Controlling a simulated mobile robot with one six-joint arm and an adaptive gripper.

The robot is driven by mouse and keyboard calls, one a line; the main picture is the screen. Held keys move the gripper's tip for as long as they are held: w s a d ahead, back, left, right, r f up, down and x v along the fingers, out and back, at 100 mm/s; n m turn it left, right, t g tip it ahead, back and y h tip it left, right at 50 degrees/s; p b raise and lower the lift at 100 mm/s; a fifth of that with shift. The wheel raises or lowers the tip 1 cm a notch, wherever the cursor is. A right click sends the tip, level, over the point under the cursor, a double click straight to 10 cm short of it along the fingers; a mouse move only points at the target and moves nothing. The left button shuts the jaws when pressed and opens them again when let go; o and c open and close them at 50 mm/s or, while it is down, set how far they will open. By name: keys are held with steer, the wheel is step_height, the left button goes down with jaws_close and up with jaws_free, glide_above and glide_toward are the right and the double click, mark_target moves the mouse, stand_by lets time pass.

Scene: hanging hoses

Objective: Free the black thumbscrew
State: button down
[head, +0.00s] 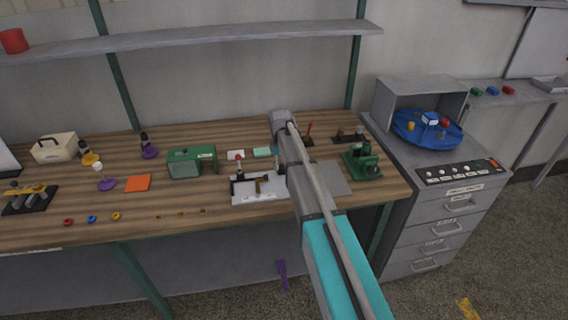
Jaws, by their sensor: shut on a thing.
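A white fixture plate (258,197) lies on the bench just left of my arm. It carries a dark upright part with a red top (239,160), and a small brown T-shaped part (261,185). Dark parts on this fixture are too small to tell whether one is the black thumbscrew. My arm reaches up across the bench and covers the area right of the fixture. My gripper is hidden behind the arm, so neither its fingers nor anything in them shows.
A green box-like device (190,161) stands left of the fixture, and a green machine (364,162) stands to the right. A grey plate (332,178) lies beside my arm. An orange square (138,183) and small coloured rings lie further left. A shelf (190,38) hangs above.

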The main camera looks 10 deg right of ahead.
steer(key=shift+s+d+n, duration=0.1)
steer(key=shift+s+n, duration=0.1)
steer(key=shift+n, duration=1.3)
steer(key=shift+c, duration=2.3)
jaws_free()
steer(key=shift+o, duration=0.7)
steer(key=shift+w, duration=0.1)
